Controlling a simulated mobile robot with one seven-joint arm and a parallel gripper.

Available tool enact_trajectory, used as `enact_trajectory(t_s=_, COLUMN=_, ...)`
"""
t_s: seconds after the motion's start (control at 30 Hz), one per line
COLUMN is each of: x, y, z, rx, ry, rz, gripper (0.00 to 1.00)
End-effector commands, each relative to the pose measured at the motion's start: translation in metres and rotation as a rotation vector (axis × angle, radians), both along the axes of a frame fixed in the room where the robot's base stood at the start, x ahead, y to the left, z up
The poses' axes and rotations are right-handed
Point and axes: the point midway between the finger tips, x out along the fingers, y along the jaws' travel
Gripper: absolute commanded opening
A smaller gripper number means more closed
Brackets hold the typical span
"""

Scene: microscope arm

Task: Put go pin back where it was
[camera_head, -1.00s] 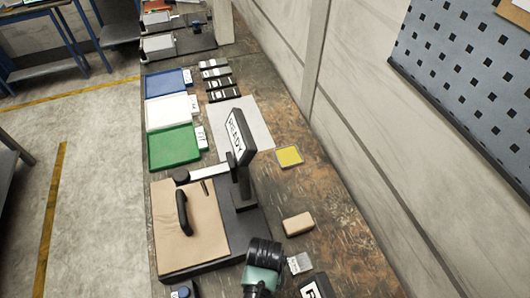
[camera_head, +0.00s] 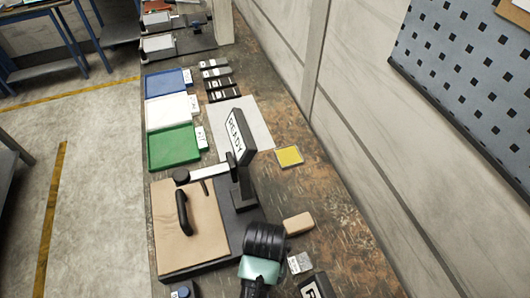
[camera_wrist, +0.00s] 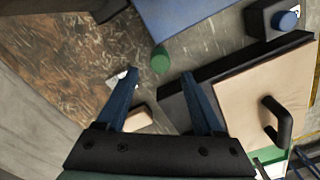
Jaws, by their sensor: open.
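A small green cylinder (camera_wrist: 160,61), which looks like the go pin, stands on the brown worn bench (camera_wrist: 75,58) in the wrist view. My gripper (camera_wrist: 158,75) is open, with its two blue fingers apart. In the picture the green cylinder shows between and just past the fingertips, and nothing is held. The gap in height cannot be told. A white label (camera_wrist: 118,78) lies partly behind the left finger. In the head view my wrist (camera_head: 262,262) hides the fingers and the green cylinder.
A tan block (camera_head: 298,224) lies beside the dark fixture base (camera_head: 244,226) with a handled wooden plate (camera_head: 204,232) and READY sign (camera_head: 237,135). A blue-knobbed box (camera_wrist: 287,20) stands near. Green (camera_head: 174,148), white and blue trays lie farther back, with a yellow square (camera_head: 289,156).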

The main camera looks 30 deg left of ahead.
Motion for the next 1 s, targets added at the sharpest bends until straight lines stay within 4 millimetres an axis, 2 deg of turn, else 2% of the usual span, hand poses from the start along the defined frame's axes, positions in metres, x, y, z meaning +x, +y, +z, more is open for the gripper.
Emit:
enact_trajectory(t_s=0.1, x=0.001, y=0.001, z=0.022, rx=0.002, ry=-0.005, rz=0.001, gripper=0.69)
enact_trajectory(t_s=0.23, x=0.001, y=0.001, z=0.037, rx=0.001, ry=-0.002, rz=0.000, gripper=0.69)
enact_trajectory(t_s=0.57, x=0.000, y=0.000, z=0.045, rx=0.000, ry=-0.001, rz=0.000, gripper=0.69)
enact_trajectory(t_s=0.67, x=0.012, y=0.001, z=0.052, rx=0.013, ry=-0.041, rz=-0.006, gripper=0.69)
enact_trajectory(t_s=0.73, x=0.036, y=0.003, z=0.067, rx=0.044, ry=-0.132, rz=-0.019, gripper=0.69)
enact_trajectory(t_s=0.77, x=0.052, y=0.003, z=0.079, rx=0.061, ry=-0.189, rz=-0.028, gripper=0.69)
enact_trajectory(t_s=0.87, x=0.114, y=0.003, z=0.136, rx=0.136, ry=-0.446, rz=-0.060, gripper=0.69)
enact_trajectory(t_s=0.9, x=0.139, y=0.000, z=0.167, rx=0.167, ry=-0.567, rz=-0.075, gripper=0.69)
enact_trajectory(t_s=0.97, x=0.173, y=-0.006, z=0.220, rx=0.210, ry=-0.753, rz=-0.095, gripper=0.69)
enact_trajectory(t_s=1.0, x=0.190, y=-0.012, z=0.257, rx=0.237, ry=-0.875, rz=-0.107, gripper=0.69)
